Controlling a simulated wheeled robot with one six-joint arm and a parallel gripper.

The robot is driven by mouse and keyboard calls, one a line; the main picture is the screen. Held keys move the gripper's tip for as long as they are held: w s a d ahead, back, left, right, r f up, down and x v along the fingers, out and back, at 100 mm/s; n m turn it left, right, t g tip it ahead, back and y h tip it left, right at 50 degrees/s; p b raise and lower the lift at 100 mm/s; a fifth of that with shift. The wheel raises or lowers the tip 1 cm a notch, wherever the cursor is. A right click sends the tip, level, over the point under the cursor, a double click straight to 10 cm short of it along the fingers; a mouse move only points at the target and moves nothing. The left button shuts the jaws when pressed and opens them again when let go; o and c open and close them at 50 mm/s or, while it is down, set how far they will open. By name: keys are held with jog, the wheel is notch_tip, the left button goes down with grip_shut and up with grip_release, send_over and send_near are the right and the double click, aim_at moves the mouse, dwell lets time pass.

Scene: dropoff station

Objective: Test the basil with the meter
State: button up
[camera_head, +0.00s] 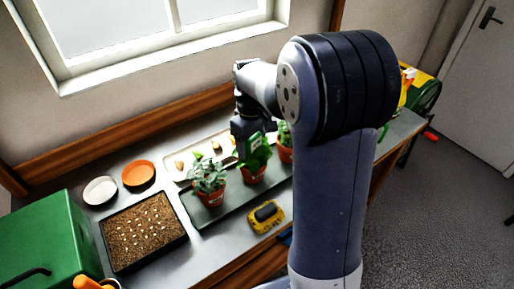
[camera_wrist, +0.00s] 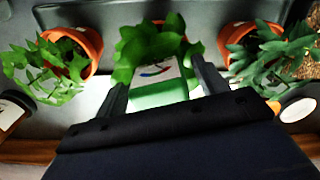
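My gripper (camera_wrist: 160,80) is shut on the meter, a green body (camera_wrist: 160,96) with a pale dial face carrying red and blue marks. In the head view the green meter (camera_head: 257,142) shows below my gripper (camera_head: 250,130), in front of or among the basil's leaves. The basil (camera_head: 254,165) is the broad-leaved bright green plant in the middle terracotta pot. Its leaves (camera_wrist: 145,45) show just beyond the meter in the wrist view. The meter's lower end is hidden, so I cannot tell whether it touches the soil.
A greyish-green plant (camera_head: 209,180) and another potted plant (camera_head: 285,146) flank the basil on a dark tray (camera_head: 225,208). A yellow-black device (camera_head: 266,217) lies in front. A seed tray (camera_head: 143,232), two saucers and a green box (camera_head: 45,240) stand left.

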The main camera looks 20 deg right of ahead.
jog(key=shift+o, duration=0.2)
notch_tip(320, 180, up, 11)
jog(key=shift+f, duration=0.1)
dwell(0.4)
jog(key=shift+f, duration=0.1)
notch_tip(320, 180, down, 11)
jog(key=shift+r, duration=0.6)
notch_tip(320, 180, up, 10)
jog(key=shift+f, duration=0.25)
notch_tip(320, 180, down, 10)
jog(key=shift+f, duration=0.2)
notch_tip(320, 180, up, 5)
jog(key=shift+f+p, duration=0.1)
jog(key=shift+p, duration=1.1)
